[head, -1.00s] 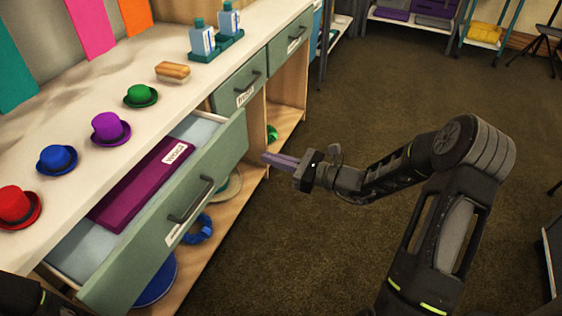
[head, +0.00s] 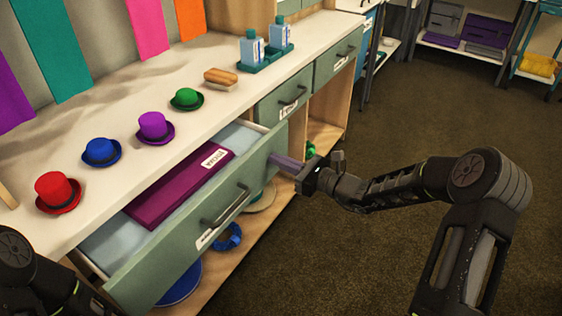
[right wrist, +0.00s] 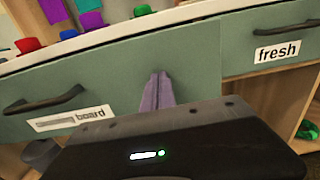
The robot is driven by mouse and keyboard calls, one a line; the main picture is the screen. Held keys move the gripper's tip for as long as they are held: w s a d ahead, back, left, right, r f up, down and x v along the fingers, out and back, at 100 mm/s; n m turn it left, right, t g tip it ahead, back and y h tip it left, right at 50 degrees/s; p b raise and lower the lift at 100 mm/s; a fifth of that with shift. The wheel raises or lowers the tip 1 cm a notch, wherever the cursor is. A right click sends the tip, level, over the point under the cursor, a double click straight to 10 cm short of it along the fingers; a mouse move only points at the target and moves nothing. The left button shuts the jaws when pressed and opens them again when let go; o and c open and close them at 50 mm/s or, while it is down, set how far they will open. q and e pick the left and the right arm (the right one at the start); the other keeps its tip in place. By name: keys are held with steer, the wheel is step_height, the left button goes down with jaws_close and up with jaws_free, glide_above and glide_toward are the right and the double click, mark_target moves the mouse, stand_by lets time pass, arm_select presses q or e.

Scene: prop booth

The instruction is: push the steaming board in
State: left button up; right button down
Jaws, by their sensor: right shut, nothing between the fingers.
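The steaming board drawer (head: 250,172) is a green-fronted drawer pulled out from under the white counter. A flat magenta box (head: 185,185) with a white label lies inside it on a pale blue lining. In the right wrist view its front (right wrist: 115,95) carries a dark handle and a label, partly blurred, ending in "board". My right gripper (head: 285,163) is shut and empty, its purple fingertips at the right end of the drawer front. In the right wrist view the fingertips (right wrist: 158,92) point at that front; I cannot tell if they touch. My left arm shows at the lower left, its gripper out of view.
Red (head: 58,192), blue (head: 101,152), purple (head: 155,128) and green (head: 187,99) hats and a brush (head: 221,78) stand on the counter (head: 120,110). A shut drawer labelled "fresh" (right wrist: 270,35) is beside the open one. Open carpet lies to the right.

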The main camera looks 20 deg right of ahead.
mark_target(243, 144)
steer(key=b+x, duration=0.2)
steer(key=x, duration=1)
steer(key=shift+w+a+b, duration=0.15)
steer(key=shift+b, duration=0.15)
arm_select(q)
step_height(243, 144, down, 2)
steer(key=shift+s+f, duration=0.1)
steer(key=shift+f, duration=0.1)
arm_select(e)
steer(key=shift+r, duration=0.2)
steer(key=shift+r, duration=0.1)
arm_select(q)
steer(key=shift+s, duration=0.1)
